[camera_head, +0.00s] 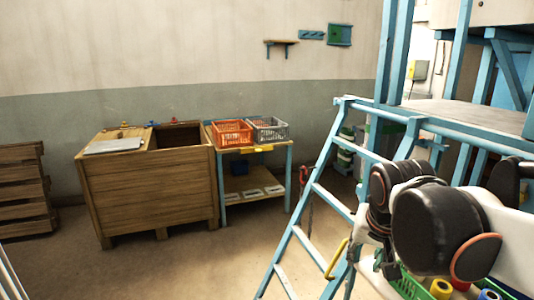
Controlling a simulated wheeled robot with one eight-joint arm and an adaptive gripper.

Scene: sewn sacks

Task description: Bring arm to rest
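My arm (440,225) shows at the lower right as black and white rounded links, folded close to the camera. It covers part of the blue platform frame and of a green crate. My gripper's fingers do not show in this view, so I cannot see whether it holds anything. No sack can be made out.
A blue ladder (308,216) leans by a blue raised platform (470,122) at the right. A green crate (408,284) with colored spools is below my arm. A wooden bin (151,196) and a blue table with orange (232,132) and grey (268,129) baskets stand against the wall. Floor at center-left is clear.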

